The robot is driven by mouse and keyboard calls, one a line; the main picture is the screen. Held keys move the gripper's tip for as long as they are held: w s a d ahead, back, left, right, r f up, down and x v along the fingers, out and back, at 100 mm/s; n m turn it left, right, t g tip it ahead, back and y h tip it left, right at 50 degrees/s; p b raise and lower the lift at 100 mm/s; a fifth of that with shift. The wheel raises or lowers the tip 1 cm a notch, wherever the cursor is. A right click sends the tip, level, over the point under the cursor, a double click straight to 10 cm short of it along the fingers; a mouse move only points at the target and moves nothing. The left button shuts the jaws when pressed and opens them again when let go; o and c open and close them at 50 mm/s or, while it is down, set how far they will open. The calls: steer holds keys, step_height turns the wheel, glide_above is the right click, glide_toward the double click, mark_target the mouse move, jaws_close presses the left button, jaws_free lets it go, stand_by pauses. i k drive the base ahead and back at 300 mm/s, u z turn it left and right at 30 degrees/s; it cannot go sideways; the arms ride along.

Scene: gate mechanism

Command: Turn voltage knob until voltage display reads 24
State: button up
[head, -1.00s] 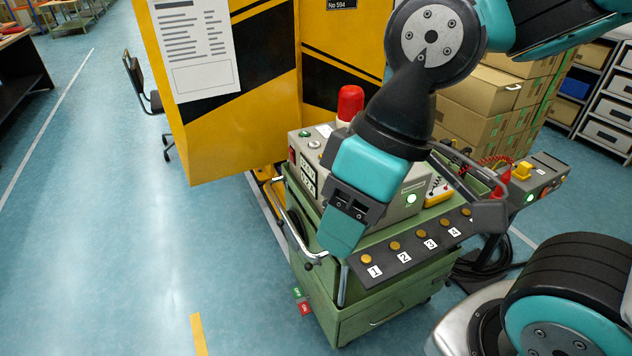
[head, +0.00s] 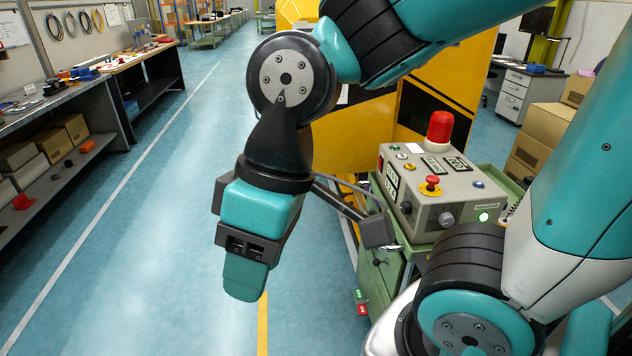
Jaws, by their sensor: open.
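The grey control box (head: 440,190) stands on the green cart (head: 375,265) right of centre. Its front face has a dark round knob (head: 407,207) and a grey round knob (head: 446,218); I cannot tell which is the voltage knob. Two small displays (head: 392,180) sit on its left side, their digits too small to read. My gripper (head: 246,278) points down over open floor, left of the cart and clear of the box. It is open and shows nothing held; its jaws overlap from this side.
A red beacon lamp (head: 439,130) and a red mushroom button (head: 431,183) stand up on the box. A yellow and black cabinet (head: 350,140) is behind. Workbenches (head: 60,100) line the left. The blue floor between them and the cart is clear.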

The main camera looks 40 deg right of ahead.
mark_target(406, 207)
steer(key=u, duration=0.4)
steer(key=i, duration=1.15)
steer(key=z, duration=2.55)
